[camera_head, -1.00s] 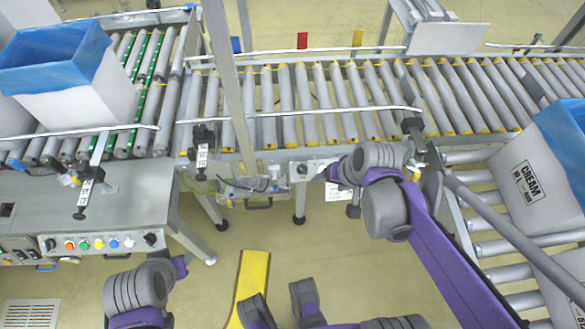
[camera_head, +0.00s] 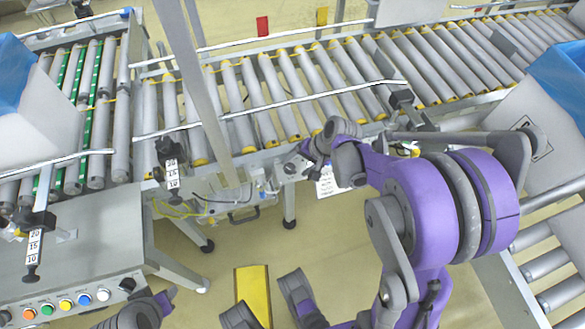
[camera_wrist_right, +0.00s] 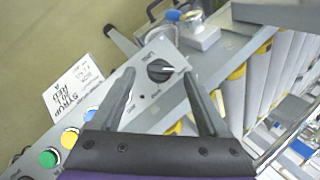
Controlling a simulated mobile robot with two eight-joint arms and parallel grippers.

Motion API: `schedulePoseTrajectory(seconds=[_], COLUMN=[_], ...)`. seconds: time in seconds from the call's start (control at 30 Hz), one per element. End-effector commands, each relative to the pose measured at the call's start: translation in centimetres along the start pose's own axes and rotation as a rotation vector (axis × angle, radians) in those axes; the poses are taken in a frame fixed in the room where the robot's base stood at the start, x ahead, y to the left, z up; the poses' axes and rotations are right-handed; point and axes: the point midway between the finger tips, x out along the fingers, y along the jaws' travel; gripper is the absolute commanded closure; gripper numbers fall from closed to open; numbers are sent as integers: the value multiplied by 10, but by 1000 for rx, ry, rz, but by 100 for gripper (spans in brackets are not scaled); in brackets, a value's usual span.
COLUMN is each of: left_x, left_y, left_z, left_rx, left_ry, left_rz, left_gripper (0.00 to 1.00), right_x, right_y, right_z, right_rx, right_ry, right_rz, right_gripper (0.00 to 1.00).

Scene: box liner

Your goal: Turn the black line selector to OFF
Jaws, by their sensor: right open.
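The black line selector (camera_wrist_right: 158,69) is a round knob with a pale pointer mark on a grey control panel (camera_wrist_right: 150,104) in the right wrist view. Its pointer faces right in that picture; the small labels around it are too blurred to read surely. My right gripper (camera_wrist_right: 158,75) is open and empty. Its two fingers appear on either side of the knob, with no contact visible. In the head view my right gripper (camera_head: 308,158) is beside the conveyor's front edge, near a black knob (camera_head: 290,168). My left gripper (camera_head: 165,300) shows only partly at bottom left.
Blue (camera_wrist_right: 90,114), yellow (camera_wrist_right: 70,137) and green (camera_wrist_right: 47,158) buttons sit on the same panel. A white card (camera_wrist_right: 72,90) reading SYRUP is beside it. The roller conveyor (camera_head: 245,95) is just behind. Another button panel (camera_head: 70,299) stands at left; open floor lies between.

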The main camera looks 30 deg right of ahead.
Motion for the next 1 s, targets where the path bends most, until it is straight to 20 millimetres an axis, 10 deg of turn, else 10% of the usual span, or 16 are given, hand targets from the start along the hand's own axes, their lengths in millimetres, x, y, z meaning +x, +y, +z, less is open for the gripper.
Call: schedulePoseTrajectory(seconds=[0.53,1.0], left_x=[8,8], left_y=[0,0], left_z=[3,3], left_rx=[0,0], left_ry=[-3,-3], left_rz=[0,0], left_gripper=[55,55], right_x=[25,25], right_y=[0,0], right_z=[0,0], right_rx=[0,0], right_ry=[1,1], right_rz=[0,1], right_gripper=[22,100])
